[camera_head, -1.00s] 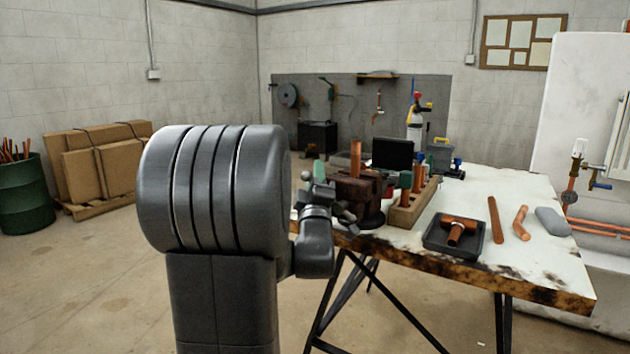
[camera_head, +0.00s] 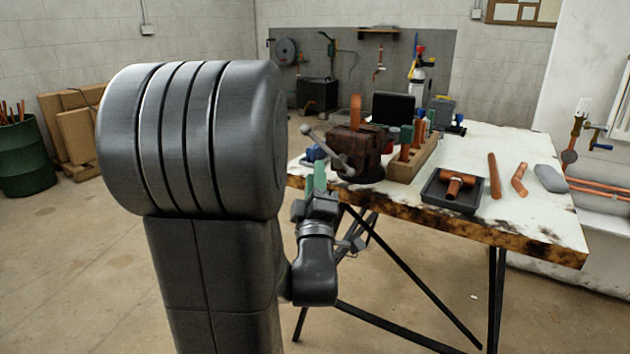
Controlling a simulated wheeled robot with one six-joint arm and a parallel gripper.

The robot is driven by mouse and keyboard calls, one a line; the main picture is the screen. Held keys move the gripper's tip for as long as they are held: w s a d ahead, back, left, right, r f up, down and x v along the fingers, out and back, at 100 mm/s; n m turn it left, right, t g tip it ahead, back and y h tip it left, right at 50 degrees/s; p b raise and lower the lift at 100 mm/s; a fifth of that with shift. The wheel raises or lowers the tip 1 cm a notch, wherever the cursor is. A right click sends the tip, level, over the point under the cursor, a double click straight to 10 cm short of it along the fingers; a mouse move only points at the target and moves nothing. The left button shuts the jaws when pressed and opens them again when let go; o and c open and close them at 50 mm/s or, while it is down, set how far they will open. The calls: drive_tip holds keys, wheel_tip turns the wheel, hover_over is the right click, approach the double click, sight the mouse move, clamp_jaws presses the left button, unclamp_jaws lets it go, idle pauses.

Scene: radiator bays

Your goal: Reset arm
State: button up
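My gripper (camera_head: 317,190) is at the end of my dark grey arm, just off the front-left corner of the workbench (camera_head: 545,190). It points up and away from me, below and in front of the vise (camera_head: 352,150). A green piece (camera_head: 316,177) rises at its tip. I cannot tell whether this is held or part of the fingers, and the finger gap is not clear. The vise is rusty brown with a grey handle and has an upright copper pipe (camera_head: 355,112) at its top.
The bench holds a wooden rack (camera_head: 415,160), a black tray (camera_head: 437,187) with a copper tee, a copper pipe (camera_head: 494,175), a copper elbow (camera_head: 519,179) and a grey lump (camera_head: 550,178). A green barrel (camera_head: 25,160) stands far left.

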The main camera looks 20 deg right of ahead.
sight(315, 137)
idle(0.4)
drive_tip(key=x, duration=1.3)
drive_tip(key=shift+w+d, duration=0.2)
drive_tip(key=shift+w, duration=0.15)
drive_tip(key=shift+w, duration=0.1)
drive_tip(key=shift+s+d+r+m+h+p, duration=0.15)
drive_tip(key=shift+s+r+m+h+p, duration=0.15)
drive_tip(key=shift+m+h, duration=0.45)
drive_tip(key=shift+s+d+r+m+h+p, duration=0.2)
drive_tip(key=shift+r+m+h+p, duration=0.3)
drive_tip(key=shift+m, duration=0.35)
drive_tip(key=shift+f, duration=0.1)
idle(0.4)
